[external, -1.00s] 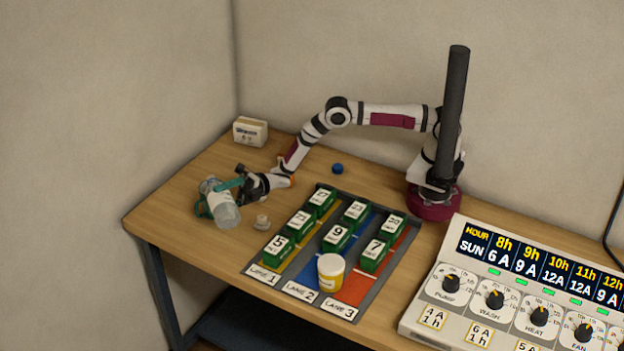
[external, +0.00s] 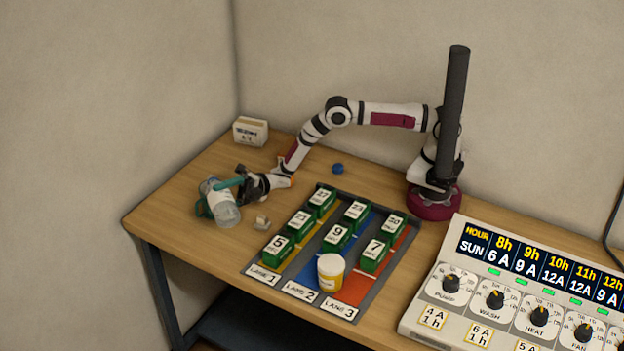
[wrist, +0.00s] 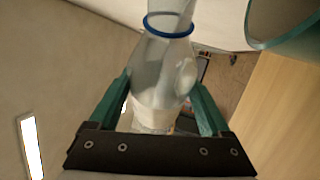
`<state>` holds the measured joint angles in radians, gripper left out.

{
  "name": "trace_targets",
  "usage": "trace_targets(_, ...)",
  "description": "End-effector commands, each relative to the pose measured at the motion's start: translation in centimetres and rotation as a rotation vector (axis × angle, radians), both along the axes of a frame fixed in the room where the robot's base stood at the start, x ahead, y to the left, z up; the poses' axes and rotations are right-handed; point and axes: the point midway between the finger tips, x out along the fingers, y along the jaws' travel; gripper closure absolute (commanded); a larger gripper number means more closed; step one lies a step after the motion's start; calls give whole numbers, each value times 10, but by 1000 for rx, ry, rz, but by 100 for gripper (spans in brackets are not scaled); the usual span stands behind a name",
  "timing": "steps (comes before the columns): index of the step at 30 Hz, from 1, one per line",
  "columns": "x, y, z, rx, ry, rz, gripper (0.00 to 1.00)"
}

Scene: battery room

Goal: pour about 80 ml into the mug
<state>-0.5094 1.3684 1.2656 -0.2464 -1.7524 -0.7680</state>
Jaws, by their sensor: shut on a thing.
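My gripper (external: 226,187) has teal fingers and is shut on a clear bottle (external: 226,214), held tilted over the left part of the table. In the wrist view the bottle (wrist: 165,75) sits between the two fingers (wrist: 157,100), its blue-ringed neck pointing to the top edge. The teal mug (external: 200,209) is partly hidden behind the bottle in the external view. In the wrist view a teal-rimmed round opening, apparently the mug (wrist: 282,28), shows at the top right, beside the neck. I cannot tell whether liquid is flowing or how much is in the mug.
A small whitish object (external: 262,223) lies right of the bottle. A grey lane tray (external: 262,273) holds several green numbered blocks and a white-yellow tub (external: 331,272). A blue ball (external: 338,168) and a white box (external: 250,131) lie behind. A control panel (external: 520,290) stands front right.

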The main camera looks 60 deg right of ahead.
Motion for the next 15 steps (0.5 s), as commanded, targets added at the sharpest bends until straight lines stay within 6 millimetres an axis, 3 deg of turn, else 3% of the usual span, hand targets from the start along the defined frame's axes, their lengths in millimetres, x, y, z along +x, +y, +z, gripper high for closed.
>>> trace_targets(12,0,0,2,8,9,0,96)
trace_targets(15,-3,2,-4,-136,-181,2,97)
